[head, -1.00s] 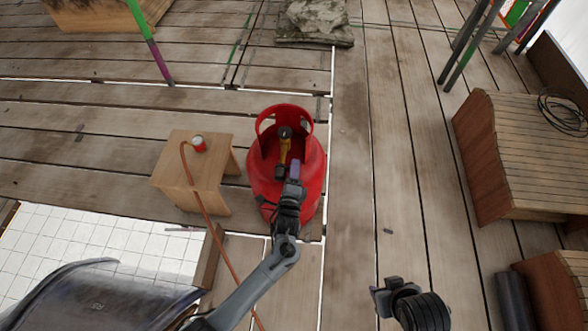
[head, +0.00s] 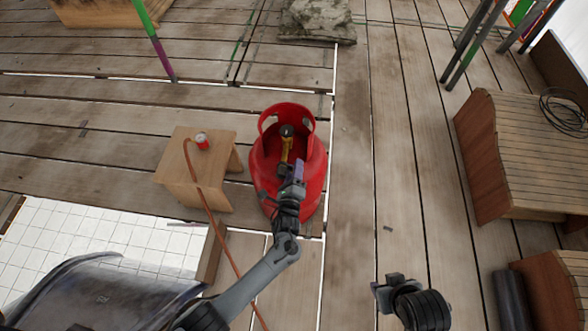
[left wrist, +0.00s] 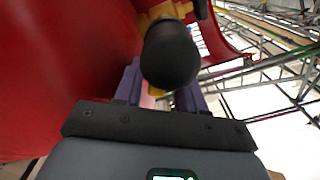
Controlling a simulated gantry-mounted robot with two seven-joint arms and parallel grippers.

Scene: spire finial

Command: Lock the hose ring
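A red gas cylinder (head: 312,180) stands upright on the planks. Its valve (head: 286,148), yellow with a black knob, sits inside the collar; in the left wrist view the black knob (left wrist: 170,55) is close and large. My left gripper (head: 299,168) is at the front of the collar, just below the valve. Its purple fingers stand apart behind the knob, which hides their tips. An orange hose (head: 213,222) runs from the floor over a wooden stool (head: 182,180) to a small red-and-white item (head: 202,141). I cannot make out a hose ring. My right gripper (head: 384,290) hangs empty at lower right.
A slatted wooden bench (head: 510,150) with a coiled dark cable (head: 564,112) stands at right. A stone block (head: 318,18) lies at the back. White tiles (head: 90,250) fill the lower left. The planks between cylinder and bench are clear.

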